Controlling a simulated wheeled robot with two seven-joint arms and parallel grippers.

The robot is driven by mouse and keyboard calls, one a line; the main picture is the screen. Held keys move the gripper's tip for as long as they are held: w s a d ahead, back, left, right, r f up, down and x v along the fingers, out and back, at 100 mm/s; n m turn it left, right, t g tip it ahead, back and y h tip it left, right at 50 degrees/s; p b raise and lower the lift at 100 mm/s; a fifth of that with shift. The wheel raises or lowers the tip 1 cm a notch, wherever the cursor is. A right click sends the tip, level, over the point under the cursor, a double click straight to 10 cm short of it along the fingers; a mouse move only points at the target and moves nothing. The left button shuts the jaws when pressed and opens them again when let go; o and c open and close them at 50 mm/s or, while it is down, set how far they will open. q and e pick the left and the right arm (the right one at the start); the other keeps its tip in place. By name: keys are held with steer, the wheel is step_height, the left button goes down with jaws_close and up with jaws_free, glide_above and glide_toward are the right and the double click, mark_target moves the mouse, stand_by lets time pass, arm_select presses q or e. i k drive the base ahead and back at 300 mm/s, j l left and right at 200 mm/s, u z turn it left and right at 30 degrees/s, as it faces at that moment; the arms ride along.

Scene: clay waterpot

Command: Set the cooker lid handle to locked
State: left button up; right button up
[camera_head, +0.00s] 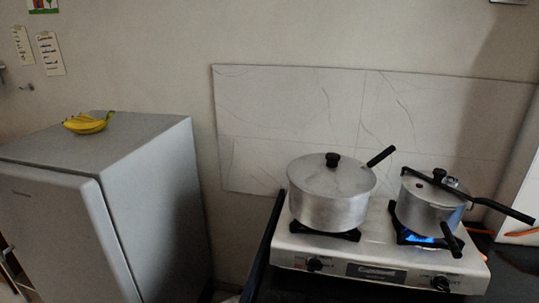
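The pressure cooker (420,210) is a silver pot on the right burner, with a lit blue flame under it. Its lid carries a long black handle (505,209) that reaches across the top and points right and slightly toward me. A shorter black handle (451,239) sticks out from the front of the pot's body, toward me. The lid handle and body handle point different ways and are not lined up. A black knob (439,175) stands on the lid. Neither of my grippers is in view.
A larger silver pot (328,206) with a lid and black handle stands on the left burner. The white gas stove (376,257) has two front knobs. A grey fridge (150,165) with bananas (86,123) on top stands left. A tiled wall panel (300,110) is behind.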

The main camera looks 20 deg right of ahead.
mark_target(524, 218)
steer(key=z, duration=1.7)
steer(key=j, duration=0.2)
